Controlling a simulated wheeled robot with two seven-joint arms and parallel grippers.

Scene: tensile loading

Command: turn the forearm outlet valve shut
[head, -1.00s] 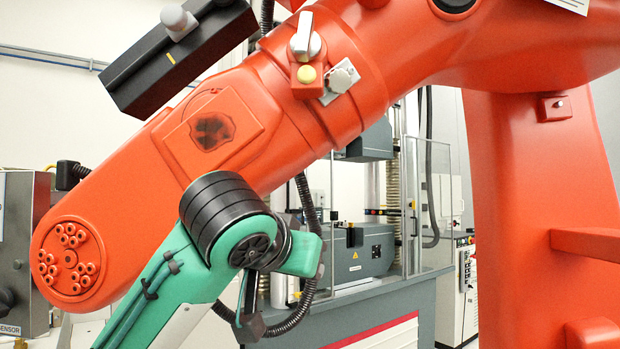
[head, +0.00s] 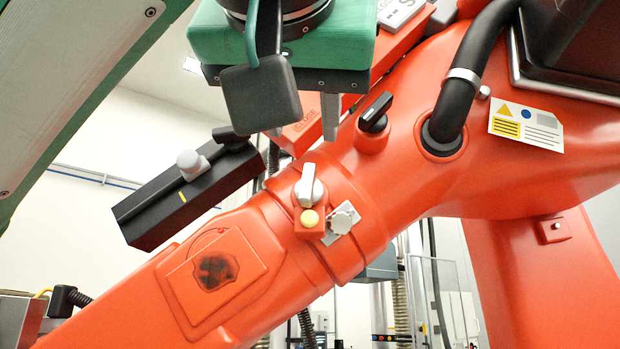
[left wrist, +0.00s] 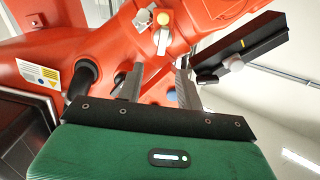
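A silver lever handle (head: 308,187) stands on an orange block with a yellow button (head: 309,218) on the orange forearm (head: 285,270); the lever also shows in the left wrist view (left wrist: 143,18). A black-handled knob (head: 376,112) sits on an orange boss further up the arm. I cannot tell which of these is the outlet valve. My left gripper (head: 303,137) points down from the top of the head view, above the silver lever and left of the black knob. Its two fingers are apart with nothing between them, also in the left wrist view (left wrist: 160,64). My right gripper is out of view.
A black box with a grey knob (head: 185,195) juts out left of the forearm. A silver hex fitting (head: 344,218) sits beside the yellow button. A thick black hose (head: 470,80) enters the arm at right. An orange bar marked CLOSE (head: 305,128) lies behind the gripper.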

